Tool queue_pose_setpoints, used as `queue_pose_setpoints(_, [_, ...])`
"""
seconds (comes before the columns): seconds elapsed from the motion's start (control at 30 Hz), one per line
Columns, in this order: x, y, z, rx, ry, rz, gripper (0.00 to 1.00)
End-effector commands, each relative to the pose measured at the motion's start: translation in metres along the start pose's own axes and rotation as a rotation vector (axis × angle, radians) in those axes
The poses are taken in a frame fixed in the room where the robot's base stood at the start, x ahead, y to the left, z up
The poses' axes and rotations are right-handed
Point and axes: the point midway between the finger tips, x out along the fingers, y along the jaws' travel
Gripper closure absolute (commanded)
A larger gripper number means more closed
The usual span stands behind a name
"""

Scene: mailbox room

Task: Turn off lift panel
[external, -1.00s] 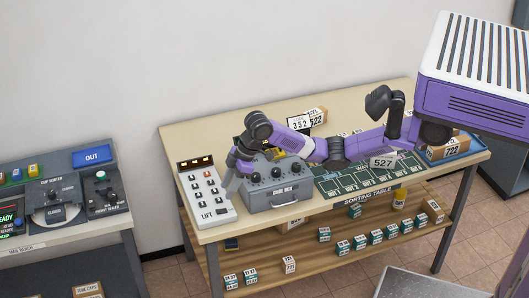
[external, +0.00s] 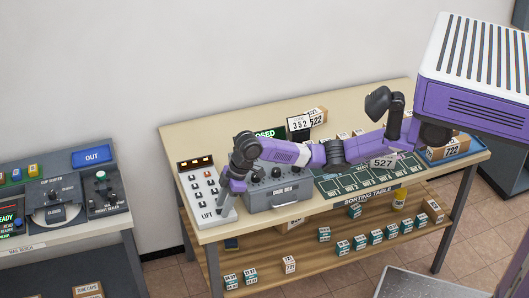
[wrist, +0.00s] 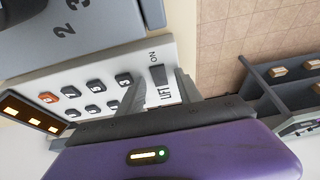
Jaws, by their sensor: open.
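The lift panel (external: 191,190) is a white sloped box at the left end of the sorting table, with several buttons and a lit amber display (external: 196,162). My gripper (external: 226,203) points down over the panel's lower right part and hides the switch in the external view. In the wrist view my gripper (wrist: 160,92) is open, with its fingertips on either side of the switch area. I cannot tell whether a finger touches the switch.
A grey code box (external: 278,193) with knobs stands close to the right of the panel. The sorting table (external: 190,140) has a bare strip behind it. A second bench with controls (external: 60,215) stands to the left, across a gap.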

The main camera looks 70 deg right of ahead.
Motion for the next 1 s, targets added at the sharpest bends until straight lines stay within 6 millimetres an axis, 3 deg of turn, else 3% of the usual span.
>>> queue_pose_setpoints(0.07, [-0.0001, 0.0001, 0.0, 0.0, 0.0, 0.0, 0.6])
queue_pose_setpoints(0.27, [-0.0002, 0.0002, 0.0, 0.0, 0.0, 0.0, 0.99])
queue_pose_setpoints(0.57, [-0.0031, 0.0004, -0.003, 0.001, -0.025, 0.0, 1.0])
queue_pose_setpoints(1.0, [0.0002, 0.0014, -0.0095, 0.001, -0.216, 0.004, 1.0])
